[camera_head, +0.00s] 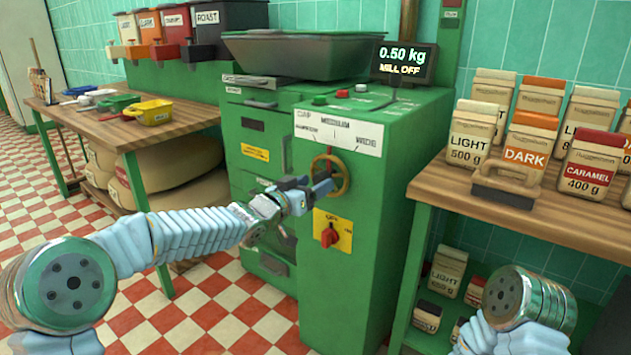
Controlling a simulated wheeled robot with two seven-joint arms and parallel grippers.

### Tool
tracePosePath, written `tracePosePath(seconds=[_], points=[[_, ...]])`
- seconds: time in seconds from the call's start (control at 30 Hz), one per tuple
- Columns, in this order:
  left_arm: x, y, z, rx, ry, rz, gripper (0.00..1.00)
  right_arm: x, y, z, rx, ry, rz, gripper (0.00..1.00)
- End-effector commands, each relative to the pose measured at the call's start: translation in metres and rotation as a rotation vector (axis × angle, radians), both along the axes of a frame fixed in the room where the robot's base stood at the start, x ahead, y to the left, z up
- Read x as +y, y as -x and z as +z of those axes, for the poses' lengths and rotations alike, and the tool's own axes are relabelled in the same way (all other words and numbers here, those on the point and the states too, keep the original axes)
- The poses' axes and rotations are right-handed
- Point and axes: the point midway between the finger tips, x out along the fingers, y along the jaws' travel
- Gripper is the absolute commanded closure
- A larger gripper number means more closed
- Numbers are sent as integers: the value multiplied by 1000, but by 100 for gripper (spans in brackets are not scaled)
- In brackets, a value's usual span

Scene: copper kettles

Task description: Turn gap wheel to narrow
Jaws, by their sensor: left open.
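The gap wheel (346,179) is a brass-coloured handwheel on the upper front of the green mill (345,280). A white scale plate (338,131) sits above it, with "MEDIUM" and "WIDE" legible and smaller print at its left end. A small red mark shows between wheel and plate. My left gripper (320,186) is at the wheel's left and lower side, its open fingers overlapping the rim. I cannot tell whether they touch it. The gripper hides part of the wheel. Of my right arm only a link shows at the bottom right; its gripper is out of view.
A red knob on a yellow plate (331,232) is just below the wheel. A display (404,63) reads "0.50 kg MILL OFF". A wooden shelf (440,185) with coffee bags stands right, a wooden table (150,130) left. The checkered floor in front is clear.

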Motion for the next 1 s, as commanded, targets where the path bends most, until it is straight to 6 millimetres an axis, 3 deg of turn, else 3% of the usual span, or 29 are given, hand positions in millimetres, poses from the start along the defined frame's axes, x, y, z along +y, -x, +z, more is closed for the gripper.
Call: tracePosePath(seconds=[0.43,0.87,1.0], points=[[-8,-11,0,0,0,0,31,1,0,2,1,-1,2,57],[-8,-11,0,0,0,0,97,1,0,2,0,-1,1,57],[-8,-11,0,0,0,0,100,1,0,2,0,-1,1,57]])
